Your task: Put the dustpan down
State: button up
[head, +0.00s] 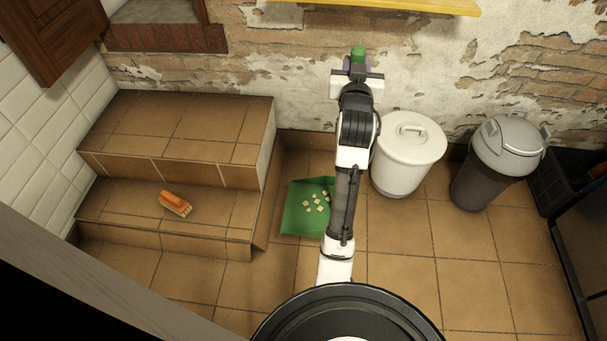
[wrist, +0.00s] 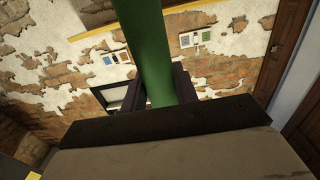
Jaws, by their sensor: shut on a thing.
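The green dustpan (head: 292,212) is low down in the middle of the head view, with several pale crumbs (head: 314,204) in its pan. My arm covers its right part. I cannot tell whether the pan touches the floor. My gripper (head: 357,70) is high up near the wall, shut on the green handle, whose rounded top shows just above it. In the wrist view the handle (wrist: 150,50) runs between the two dark fingers of my gripper (wrist: 157,90). The handle's middle stretch is hidden behind my arm in the head view.
A white lidded bucket (head: 407,160) and a grey-lidded bin (head: 490,165) stand to the right of my arm. Tiled steps (head: 170,170) are on the left, with an orange brush (head: 175,203) on the lower one. Tiled floor (head: 400,260) is clear in front of the bucket.

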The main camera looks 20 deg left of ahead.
notch_tip(320, 180, down, 25)
jog(key=s+a, duration=0.1)
jog(key=a, duration=0.1)
jog(key=shift+s+a, duration=0.15)
jog(key=shift+a, duration=0.25)
jog(key=o, duration=1.1)
